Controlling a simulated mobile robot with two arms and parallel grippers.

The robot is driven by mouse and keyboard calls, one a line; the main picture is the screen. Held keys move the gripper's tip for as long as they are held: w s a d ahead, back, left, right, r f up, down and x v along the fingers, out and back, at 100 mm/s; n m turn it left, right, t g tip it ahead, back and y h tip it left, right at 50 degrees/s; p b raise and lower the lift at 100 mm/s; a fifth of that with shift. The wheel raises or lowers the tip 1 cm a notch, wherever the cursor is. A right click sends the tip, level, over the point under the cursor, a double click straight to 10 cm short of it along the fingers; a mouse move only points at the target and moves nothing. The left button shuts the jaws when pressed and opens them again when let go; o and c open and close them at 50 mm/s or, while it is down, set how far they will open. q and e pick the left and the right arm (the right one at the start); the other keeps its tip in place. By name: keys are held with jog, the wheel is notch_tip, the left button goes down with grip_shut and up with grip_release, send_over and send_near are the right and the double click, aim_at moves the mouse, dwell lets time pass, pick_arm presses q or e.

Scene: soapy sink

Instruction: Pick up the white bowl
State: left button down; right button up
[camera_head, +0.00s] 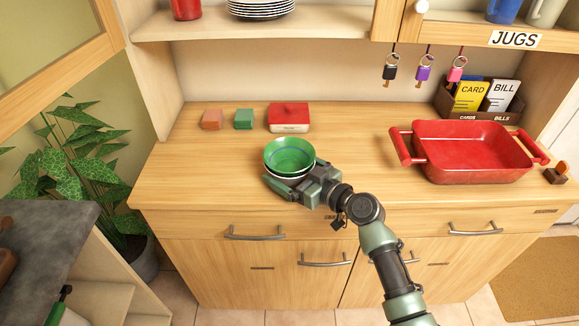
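A green bowl (289,153) sits on the wooden counter, left of the middle. A white rim of a bowl (293,177) shows just under it, with a dark band between them. Most of this white bowl is hidden by the green bowl and my gripper. My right gripper (295,174) is at the near right side of the bowls, low by the counter. Its fingers are spread apart, one at the front and one at the right of the bowls. Whether they touch the white bowl cannot be told. My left gripper is not in view.
A red lidded dish (289,118), a green block (244,119) and an orange block (212,119) stand behind the bowls. A large red baking dish (475,158) stands to the right. A card and bill holder (480,105) is at the back right. The counter left of the bowls is clear.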

jog(key=c, duration=1.2)
jog(key=shift+r, duration=0.2)
jog(key=shift+c, duration=0.3)
jog(key=shift+r, duration=0.1)
